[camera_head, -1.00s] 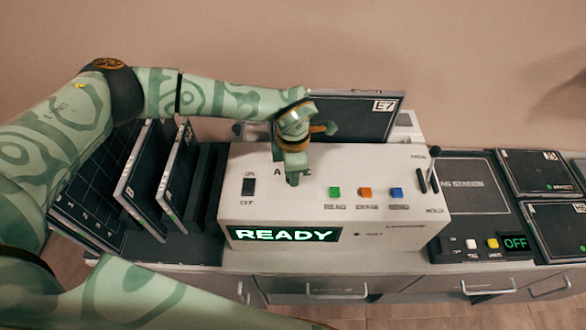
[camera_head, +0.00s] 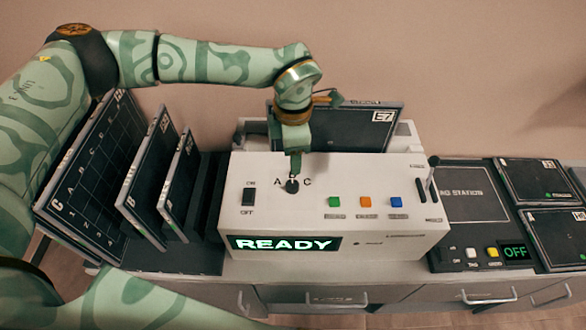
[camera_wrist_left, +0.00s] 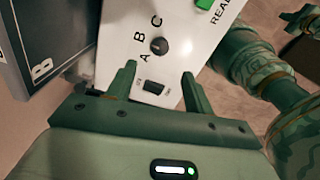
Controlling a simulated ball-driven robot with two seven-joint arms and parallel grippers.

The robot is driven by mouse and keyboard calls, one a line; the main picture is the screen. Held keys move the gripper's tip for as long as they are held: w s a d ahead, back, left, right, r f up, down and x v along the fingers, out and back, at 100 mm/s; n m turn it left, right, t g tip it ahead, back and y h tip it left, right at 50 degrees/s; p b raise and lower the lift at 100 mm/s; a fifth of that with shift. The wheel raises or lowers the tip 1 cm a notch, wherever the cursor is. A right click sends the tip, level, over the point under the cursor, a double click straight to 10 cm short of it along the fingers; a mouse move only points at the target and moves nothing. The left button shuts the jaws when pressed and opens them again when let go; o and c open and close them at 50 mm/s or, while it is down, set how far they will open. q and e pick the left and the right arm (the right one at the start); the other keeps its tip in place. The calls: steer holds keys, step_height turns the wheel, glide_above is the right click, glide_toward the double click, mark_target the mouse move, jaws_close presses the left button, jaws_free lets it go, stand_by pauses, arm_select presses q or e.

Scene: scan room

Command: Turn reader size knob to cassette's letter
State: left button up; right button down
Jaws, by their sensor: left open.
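The reader (camera_head: 345,215) is a white box with a lit READY display. Its size knob (camera_head: 292,186) is small, dark and round, on top near the back left, with letters A and C visible beside it. In the left wrist view, A, B and C arc around the knob (camera_wrist_left: 159,46); its pointing direction is unclear. My left gripper (camera_head: 295,166) is above the knob, hiding the B in the head view. Its fingers are apart and empty, short of the knob in the wrist view. A dark cassette (camera_head: 335,130) marked E7 stands behind the reader. A dark panel (camera_wrist_left: 42,68) in the wrist view bears a B.
A black rocker switch (camera_head: 248,196) and green, orange and blue buttons (camera_head: 366,202) sit near the knob. A lever (camera_head: 428,182) is at the reader's right end. Upright cassettes (camera_head: 145,180) stand left; a tag station (camera_head: 468,196) and flat cassettes lie right.

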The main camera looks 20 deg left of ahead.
arm_select(q)
step_height(320, 180, up, 6)
steer(key=shift+f, duration=0.1)
stand_by(0.6)
